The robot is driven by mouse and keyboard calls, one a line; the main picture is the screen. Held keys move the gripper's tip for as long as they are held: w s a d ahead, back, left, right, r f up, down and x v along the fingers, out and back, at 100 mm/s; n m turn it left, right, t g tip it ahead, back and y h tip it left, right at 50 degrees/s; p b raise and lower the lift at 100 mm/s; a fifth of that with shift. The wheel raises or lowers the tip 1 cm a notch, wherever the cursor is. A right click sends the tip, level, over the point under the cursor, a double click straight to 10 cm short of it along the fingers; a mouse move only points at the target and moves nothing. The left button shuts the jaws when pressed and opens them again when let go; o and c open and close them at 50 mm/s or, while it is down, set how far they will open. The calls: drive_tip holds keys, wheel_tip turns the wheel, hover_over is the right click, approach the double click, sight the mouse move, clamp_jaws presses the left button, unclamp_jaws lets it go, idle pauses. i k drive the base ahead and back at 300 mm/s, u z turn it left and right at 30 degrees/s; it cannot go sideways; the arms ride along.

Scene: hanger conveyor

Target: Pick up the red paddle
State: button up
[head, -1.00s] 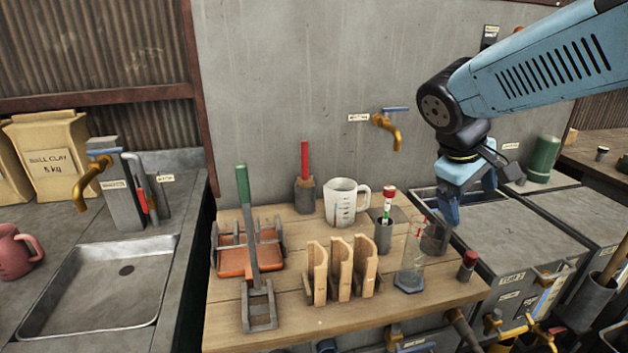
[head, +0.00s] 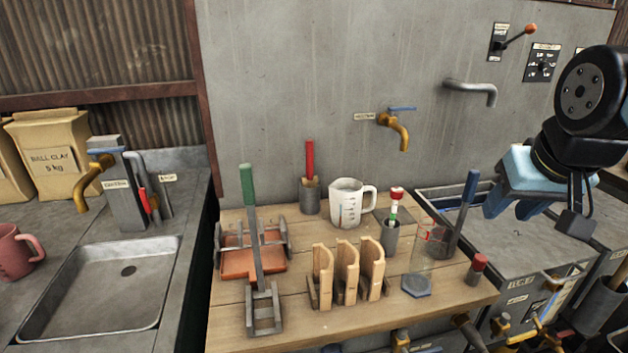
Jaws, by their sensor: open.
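The red paddle (head: 309,160) stands upright in a small grey holder (head: 311,198) at the back of the wooden table, close to the wall. Only its red handle shows; its lower end is hidden in the holder. My gripper (head: 535,213) is open and empty at the right, its fingers pointing down over the grey tank beyond the table's right side. It is well to the right of the red paddle and apart from it.
A white measuring jug (head: 348,204) stands just right of the paddle. A blue-handled tool (head: 467,195) leans in a dark cup, between paddle and gripper. A green-handled tool (head: 247,190), wooden slats (head: 347,272) and a glass cylinder (head: 420,262) stand nearby. A brass tap (head: 397,125) projects above.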

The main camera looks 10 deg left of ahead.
sight(309, 182)
drive_tip(key=k, duration=0.75)
drive_tip(key=u, duration=0.65)
drive_tip(key=i, duration=0.95)
